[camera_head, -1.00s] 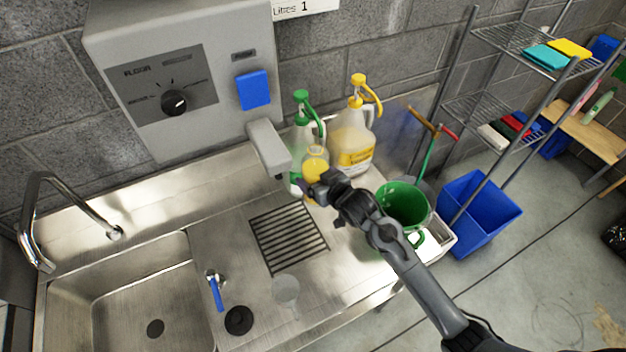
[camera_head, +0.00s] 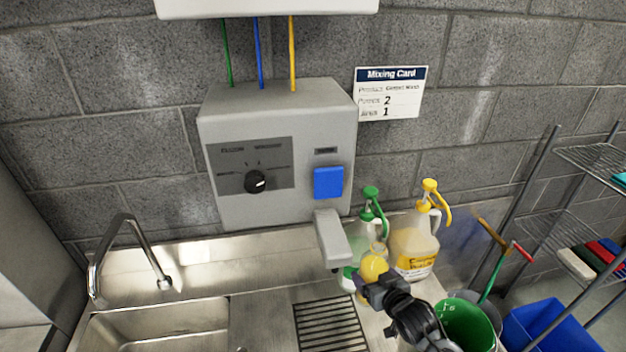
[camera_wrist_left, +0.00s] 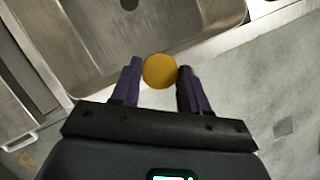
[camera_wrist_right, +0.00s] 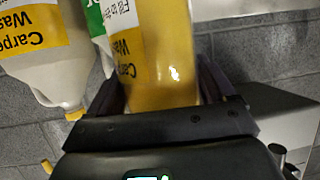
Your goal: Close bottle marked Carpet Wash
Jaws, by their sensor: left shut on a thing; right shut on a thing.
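The small bottle marked Carpet Wash (camera_head: 374,266) holds yellow liquid; its upper part looks clear in the head view. My right gripper (camera_head: 362,287) is shut around it, above the counter by the dispenser spout. In the right wrist view the yellow bottle (camera_wrist_right: 160,60) fills the space between the fingers, its label partly readable. My left gripper (camera_wrist_left: 160,80) is shut on a round yellow cap (camera_wrist_left: 159,70), seen in the left wrist view over the sink's front edge. The left gripper is outside the head view.
A grey dispenser (camera_head: 280,150) with a blue button (camera_head: 328,182) hangs above the sink. A yellow-pump jug (camera_head: 412,245) and a green-pump jug (camera_head: 368,228) stand behind the bottle. A green bucket (camera_head: 465,325) is at right. The metal sink (camera_head: 165,325) is at left.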

